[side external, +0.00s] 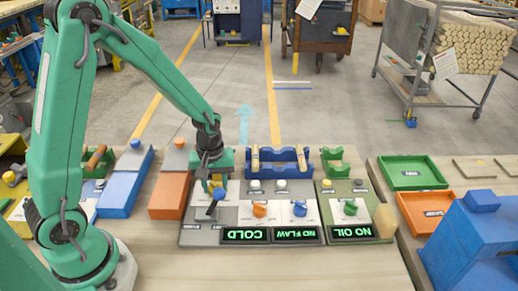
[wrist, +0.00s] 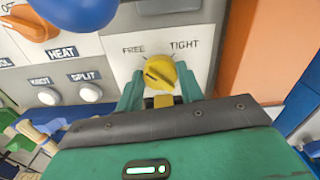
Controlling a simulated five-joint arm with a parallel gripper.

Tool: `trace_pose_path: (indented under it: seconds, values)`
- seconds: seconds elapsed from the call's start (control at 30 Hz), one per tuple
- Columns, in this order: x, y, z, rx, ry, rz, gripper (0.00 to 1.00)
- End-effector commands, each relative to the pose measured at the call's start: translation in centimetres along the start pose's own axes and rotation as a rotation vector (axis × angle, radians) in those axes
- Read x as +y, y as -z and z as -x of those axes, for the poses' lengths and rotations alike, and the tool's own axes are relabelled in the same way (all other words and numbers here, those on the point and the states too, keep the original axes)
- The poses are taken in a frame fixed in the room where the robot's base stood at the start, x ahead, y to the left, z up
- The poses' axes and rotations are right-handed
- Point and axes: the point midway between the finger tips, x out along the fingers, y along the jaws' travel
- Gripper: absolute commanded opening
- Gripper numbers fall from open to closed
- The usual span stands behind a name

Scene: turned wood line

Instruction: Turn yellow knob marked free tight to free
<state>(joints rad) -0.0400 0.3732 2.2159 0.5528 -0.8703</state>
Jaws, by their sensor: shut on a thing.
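The yellow knob (wrist: 160,72) sits on a white plate (wrist: 205,22) in the wrist view, with FREE printed at its upper left and TIGHT at its upper right. I cannot tell for sure which mark it points to. My gripper (wrist: 160,88) has one green finger on each side of the knob and is shut on it.
A blue ball-ended lever (wrist: 85,12) is close by, with an orange knob (wrist: 33,22) marked HEAT and white KNOT and SPLIT buttons. In the side view, orange (side external: 260,209) and blue (side external: 299,208) knobs stand right of my gripper, and a blue rack (side external: 278,168) stands behind.

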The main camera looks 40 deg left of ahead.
Motion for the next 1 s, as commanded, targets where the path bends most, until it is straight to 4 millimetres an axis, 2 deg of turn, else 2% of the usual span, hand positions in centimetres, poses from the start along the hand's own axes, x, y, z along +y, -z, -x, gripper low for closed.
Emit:
trace_pose_path:
  seconds: [0.3, 0.33, 0.43, 0.77, 1.0]
  values:
    - [0.1, 0.1, 0.1, 0.002, -0.002, 0.005, 0.14]
    - [0.1, 0.1, 0.1, 0.002, -0.002, 0.005, 0.41]
    - [0.0, 0.1, 0.1, 0.002, -0.002, 0.005, 0.59]
    - [0.0, 0.0, 0.1, 0.001, -0.001, 0.003, 0.59]
    - [0.1, 0.1, 1.2, 0.002, -0.002, 0.003, 0.59]
